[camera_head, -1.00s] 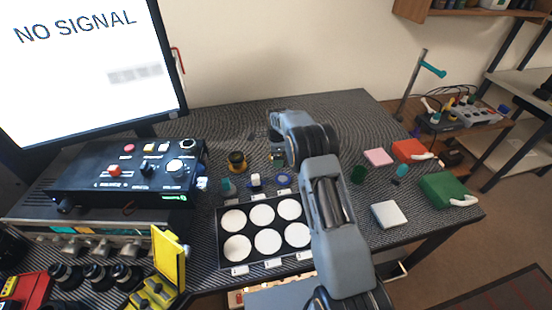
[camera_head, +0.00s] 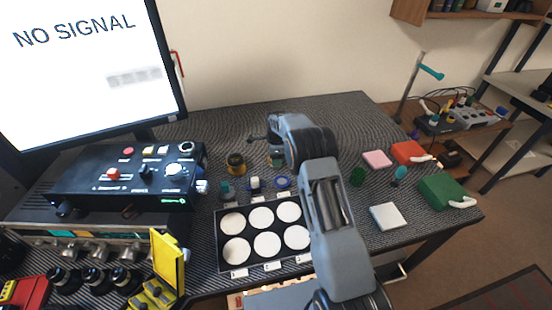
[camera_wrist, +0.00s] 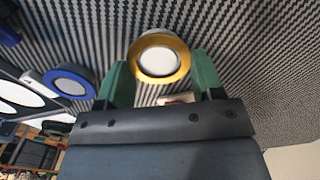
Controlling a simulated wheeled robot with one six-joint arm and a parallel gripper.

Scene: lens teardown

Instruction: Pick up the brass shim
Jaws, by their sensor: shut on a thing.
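The brass shim, a gold ring (camera_wrist: 160,79) with a pale centre, sits between the two green fingertips of my gripper (camera_wrist: 161,80) in the wrist view. The fingers press on its left and right sides, so my gripper is shut on it. The striped bench mat lies behind the ring. In the head view my gripper (camera_head: 277,159) is over the bench mat behind the tray; the arm largely hides it, and I cannot make out the shim there.
A black tray (camera_head: 250,233) with several white round pads lies in front. A blue ring (camera_head: 284,183) and a black-and-gold part (camera_head: 236,163) are close by. A control box (camera_head: 100,191) stands left. Pink (camera_head: 377,158) and white (camera_head: 388,216) blocks lie right.

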